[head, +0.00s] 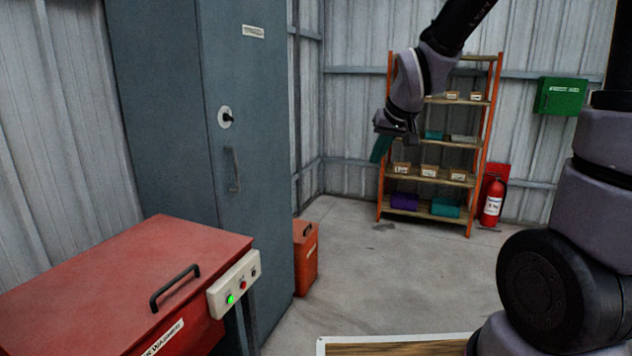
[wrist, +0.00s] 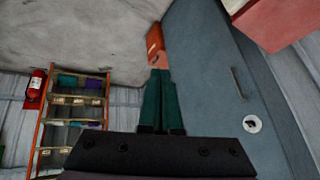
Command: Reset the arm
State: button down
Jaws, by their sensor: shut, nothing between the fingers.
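My gripper (head: 381,148) hangs from my arm in the upper middle of the head view, in front of the orange shelf rack. In the wrist view its two dark green fingers (wrist: 159,98) lie together, shut with nothing between them. My gripper is in free air and touches nothing that I can see.
A grey cabinet (head: 258,170) with a handle stands left. A red machine (head: 130,275) with a lit green button is at the front left. An orange bin (head: 306,262), shelf rack (head: 488,130), fire extinguisher (head: 492,202) and green box (head: 560,96) stand beyond. The middle floor is clear.

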jog(key=s+d+r+m, duration=0.2)
jog(key=s+d+r, duration=0.3)
jog(key=s, duration=0.4)
jog(key=s+d+r+m, duration=0.2)
jog(key=s+d+r, duration=0.3)
jog(key=s, duration=0.4)
jog(key=shift+s+d+r+m+t, duration=0.2)
jog(key=shift+r+m+t, duration=0.1)
jog(key=shift+r, duration=0.45)
jog(key=shift+a, duration=0.15)
